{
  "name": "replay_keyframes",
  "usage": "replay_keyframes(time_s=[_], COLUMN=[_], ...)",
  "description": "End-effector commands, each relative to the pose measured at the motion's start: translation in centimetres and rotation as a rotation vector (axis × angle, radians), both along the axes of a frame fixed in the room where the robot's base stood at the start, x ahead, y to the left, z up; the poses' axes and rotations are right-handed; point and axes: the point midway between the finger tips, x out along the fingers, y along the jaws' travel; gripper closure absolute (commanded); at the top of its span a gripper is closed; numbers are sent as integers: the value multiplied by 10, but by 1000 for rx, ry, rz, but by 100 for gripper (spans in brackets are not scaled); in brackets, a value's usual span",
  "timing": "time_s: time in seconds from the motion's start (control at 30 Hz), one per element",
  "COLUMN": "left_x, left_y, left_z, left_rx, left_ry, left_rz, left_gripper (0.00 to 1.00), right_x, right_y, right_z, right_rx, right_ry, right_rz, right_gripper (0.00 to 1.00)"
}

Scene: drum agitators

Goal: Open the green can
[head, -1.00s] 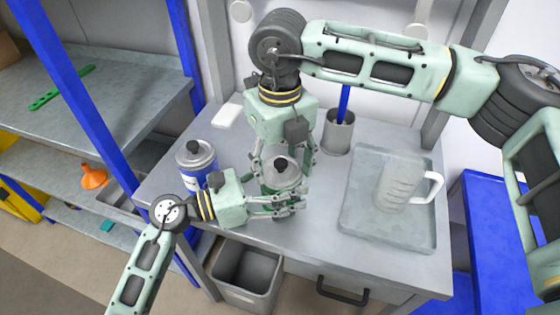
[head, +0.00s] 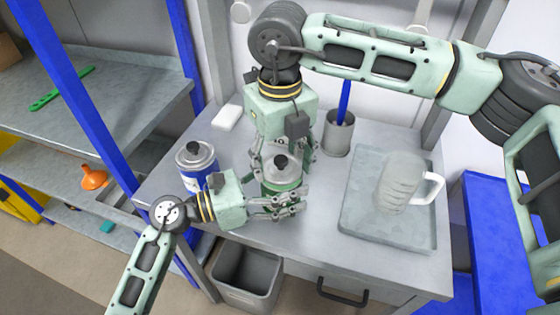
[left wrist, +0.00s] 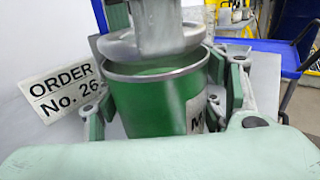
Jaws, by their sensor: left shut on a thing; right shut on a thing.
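The green can (head: 284,185) stands upright at the front of the grey table and also shows in the left wrist view (left wrist: 158,108). My left gripper (head: 288,203) is shut around the can's body. My right gripper (head: 284,158) reaches down from above and is shut on the grey lid (head: 281,170) with its dark knob. In the left wrist view the lid (left wrist: 150,45) hangs above the can's metal rim, with a gap showing green inside the can. The left gripper's fingers show on both sides of the can there.
A blue can (head: 196,160) with a grey lid stands to the left, close to my left arm. A metal cup (head: 338,135) stands behind. A grey tray (head: 365,226) with a clear jug (head: 400,182) is at the right. A grey bin (head: 246,275) stands below the front edge.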

Motion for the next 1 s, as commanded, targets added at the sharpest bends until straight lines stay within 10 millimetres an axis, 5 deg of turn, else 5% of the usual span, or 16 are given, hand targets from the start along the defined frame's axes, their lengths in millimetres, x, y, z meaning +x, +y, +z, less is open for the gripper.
replay_keyframes(time_s=[0.67,1.0], left_x=[0,0], left_y=[0,0], left_z=[0,-1], left_rx=[1,1], left_ry=[1,1], left_rz=[0,0], left_gripper=[83,83], right_x=[0,0], right_y=[0,0], right_z=[12,48], right_rx=[1,1], right_ry=[0,-2], right_rz=[1,-1], right_gripper=[72,72])
